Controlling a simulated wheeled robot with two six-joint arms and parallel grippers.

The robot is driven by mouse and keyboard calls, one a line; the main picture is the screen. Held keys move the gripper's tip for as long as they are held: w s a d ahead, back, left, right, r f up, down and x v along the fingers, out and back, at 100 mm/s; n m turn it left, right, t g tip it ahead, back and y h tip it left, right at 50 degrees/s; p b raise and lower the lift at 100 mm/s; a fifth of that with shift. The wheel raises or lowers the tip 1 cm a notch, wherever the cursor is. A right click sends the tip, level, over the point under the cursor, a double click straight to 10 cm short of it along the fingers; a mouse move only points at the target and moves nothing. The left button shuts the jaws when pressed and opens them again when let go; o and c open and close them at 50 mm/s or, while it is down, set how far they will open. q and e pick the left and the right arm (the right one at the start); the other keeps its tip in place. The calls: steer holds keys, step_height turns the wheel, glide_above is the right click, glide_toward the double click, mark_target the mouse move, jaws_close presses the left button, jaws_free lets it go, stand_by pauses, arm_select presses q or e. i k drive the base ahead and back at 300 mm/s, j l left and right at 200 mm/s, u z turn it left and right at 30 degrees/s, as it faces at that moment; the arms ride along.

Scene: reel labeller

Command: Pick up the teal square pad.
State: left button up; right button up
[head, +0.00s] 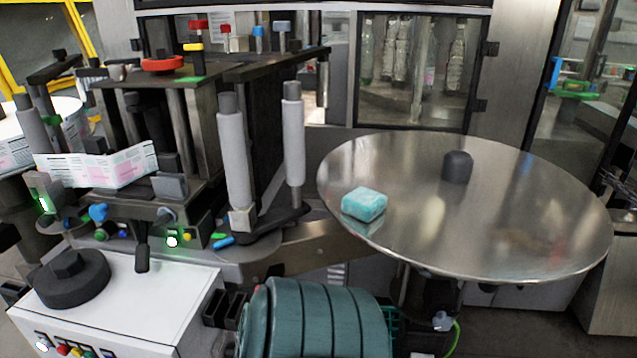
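The teal square pad (363,204) lies flat on the left part of a round, shiny metal table (480,245), close to its left edge. Its top is lighter than its sides, and its reflection shows on the metal just below it. Nothing covers it. Neither of my grippers is in the head view.
A dark knob (457,167) stands at the middle of the round table, right of the pad. Two upright grey rollers (293,135) stand left of the table. A green ribbed motor (318,320) sits below it in front. The rest of the tabletop is bare.

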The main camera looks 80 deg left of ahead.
mark_target(364, 204)
steer(key=u, duration=2.35)
